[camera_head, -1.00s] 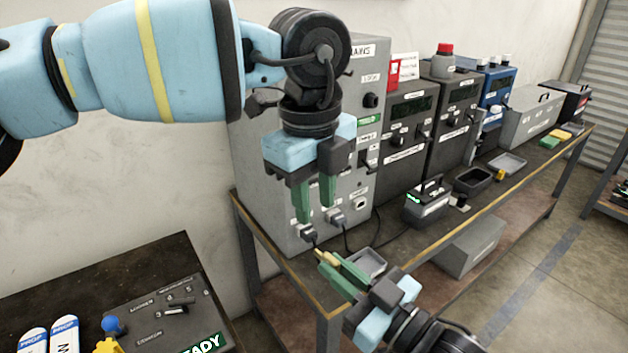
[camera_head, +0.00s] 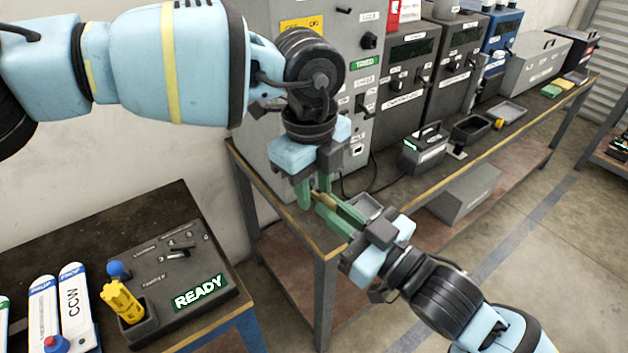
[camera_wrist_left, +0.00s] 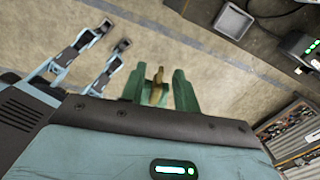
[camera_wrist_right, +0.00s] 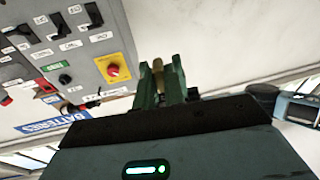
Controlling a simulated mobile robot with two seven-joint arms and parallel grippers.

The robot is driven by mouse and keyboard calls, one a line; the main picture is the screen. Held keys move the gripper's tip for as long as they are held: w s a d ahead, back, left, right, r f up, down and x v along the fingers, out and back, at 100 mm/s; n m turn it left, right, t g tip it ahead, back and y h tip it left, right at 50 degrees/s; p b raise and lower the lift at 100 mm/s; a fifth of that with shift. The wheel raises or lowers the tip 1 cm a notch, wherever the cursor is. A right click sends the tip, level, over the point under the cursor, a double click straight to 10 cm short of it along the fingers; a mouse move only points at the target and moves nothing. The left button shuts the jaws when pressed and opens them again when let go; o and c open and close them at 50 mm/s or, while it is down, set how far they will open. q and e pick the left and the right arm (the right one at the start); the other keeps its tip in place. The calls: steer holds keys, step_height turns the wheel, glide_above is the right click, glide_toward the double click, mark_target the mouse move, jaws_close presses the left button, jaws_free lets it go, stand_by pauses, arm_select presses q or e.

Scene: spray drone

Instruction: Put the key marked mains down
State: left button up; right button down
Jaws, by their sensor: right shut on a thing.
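My right gripper (camera_head: 327,200) is shut on a small brass-coloured key (camera_wrist_right: 158,68), held above the near corner of the bench. Its marking cannot be read. My left gripper (camera_head: 312,190) comes down from above with its green fingers apart. In the left wrist view the key (camera_wrist_left: 157,87) shows between the fingers of my left gripper (camera_wrist_left: 159,88), with gaps at its sides. In the head view the fingers of both grippers overlap and partly hide the key.
The bench (camera_head: 318,238) carries a grey cabinet (camera_head: 270,140) with switches, dark instrument boxes and a small grey tray (camera_wrist_left: 233,21) near the grippers. A lower table at left holds a panel reading READY (camera_head: 200,292) and a yellow tool (camera_head: 121,300).

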arm_select(q)
jaws_close()
arm_select(e)
steer(key=c, duration=1.4)
jaws_free()
steer(key=v, duration=0.7)
steer(key=shift+s+d, duration=0.15)
steer(key=shift+s, duration=0.05)
steer(key=s+d+f+m+g+h, duration=0.1)
steer(key=d+f+m+h, duration=0.15)
steer(key=f, duration=0.75)
steer(key=s+d+f+m+h, duration=0.15)
steer(key=f+h, duration=0.25)
steer(key=f, duration=0.6)
steer(key=s+d+f+m+g+h, duration=0.1)
steer(key=s+d+f+g+h, duration=0.1)
steer(key=s+f, duration=0.5)
steer(key=s+d+f+m+g+h, duration=0.1)
steer(key=s+d+f+g+h, duration=0.1)
steer(key=s+f, duration=0.6)
step_height(320, 180, down, 3)
steer(key=shift+d+f+m+g, duration=0.1)
steer(key=shift+d+m+g, duration=0.3)
steer(key=shift+g, duration=0.1)
